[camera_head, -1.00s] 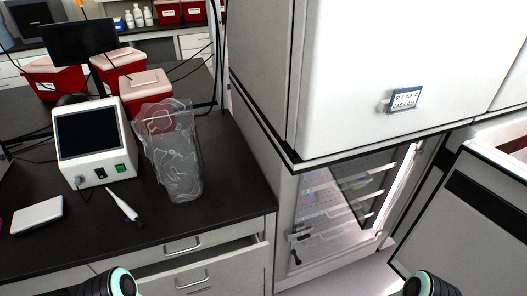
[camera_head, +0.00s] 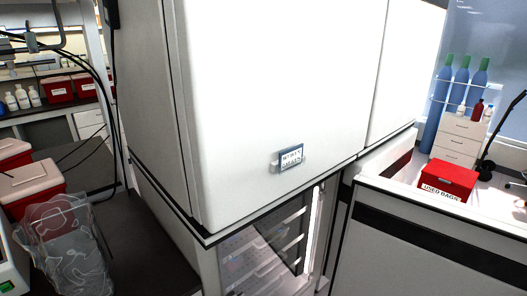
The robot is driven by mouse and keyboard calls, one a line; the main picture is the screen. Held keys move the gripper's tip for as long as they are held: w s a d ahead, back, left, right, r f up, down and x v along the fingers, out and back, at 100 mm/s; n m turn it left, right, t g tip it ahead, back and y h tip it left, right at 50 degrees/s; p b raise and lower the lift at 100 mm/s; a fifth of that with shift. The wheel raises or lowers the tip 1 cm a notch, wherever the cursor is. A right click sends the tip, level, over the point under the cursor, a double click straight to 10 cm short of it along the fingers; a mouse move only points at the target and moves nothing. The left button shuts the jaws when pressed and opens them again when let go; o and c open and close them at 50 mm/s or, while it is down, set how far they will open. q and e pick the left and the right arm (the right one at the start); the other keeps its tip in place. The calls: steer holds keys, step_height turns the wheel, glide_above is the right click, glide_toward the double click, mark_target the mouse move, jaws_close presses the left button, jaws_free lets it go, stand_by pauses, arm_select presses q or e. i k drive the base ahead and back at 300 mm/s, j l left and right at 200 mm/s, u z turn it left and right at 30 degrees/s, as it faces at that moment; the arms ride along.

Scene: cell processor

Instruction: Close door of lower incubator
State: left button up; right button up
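The lower incubator (camera_head: 205,262) stands under a large white upper unit (camera_head: 280,80). Its front is open to view: a lit interior with shelves (camera_head: 262,250) shows through glass, with a bright strip along the right side. Neither of my grippers shows in the head view.
At the left, a dark bench (camera_head: 145,240) holds a clear plastic bag (camera_head: 68,250) and a red box with a pale lid (camera_head: 30,188). At the right, a red box marked used bags (camera_head: 446,180) sits behind the panel, near white drawers (camera_head: 460,140) and blue cylinders (camera_head: 458,85).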

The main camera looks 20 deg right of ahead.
mark_target(397, 239)
steer(key=k+l, duration=0.15)
steer(key=l, duration=0.25)
steer(key=k+l+u, duration=0.15)
steer(key=l, duration=0.2)
steer(key=k+l, duration=0.15)
steer(key=l, duration=0.25)
steer(key=k+l+u, duration=0.1)
steer(key=l, duration=0.25)
steer(key=k+l, duration=0.25)
steer(key=k+l+u, duration=0.2)
steer(key=l, duration=0.35)
steer(key=k+l+u, duration=0.15)
steer(key=l, duration=0.35)
steer(key=k+l+u, duration=0.2)
steer(key=k+l, duration=0.15)
steer(key=k+l+u, duration=0.15)
steer(key=k+l, duration=0.15)
steer(key=l, duration=0.25)
steer(key=k+l+u, duration=0.1)
steer(key=l, duration=0.25)
steer(key=k+l+u, duration=0.1)
steer(key=l, duration=0.2)
steer(key=k+l+u, duration=0.1)
steer(key=l, duration=0.25)
steer(key=l+u, duration=0.15)
steer(key=l, duration=0.35)
steer(key=k+l+u, duration=0.1)
steer(key=l, duration=0.45)
steer(key=l+u, duration=0.25)
steer(key=l, duration=1.35)
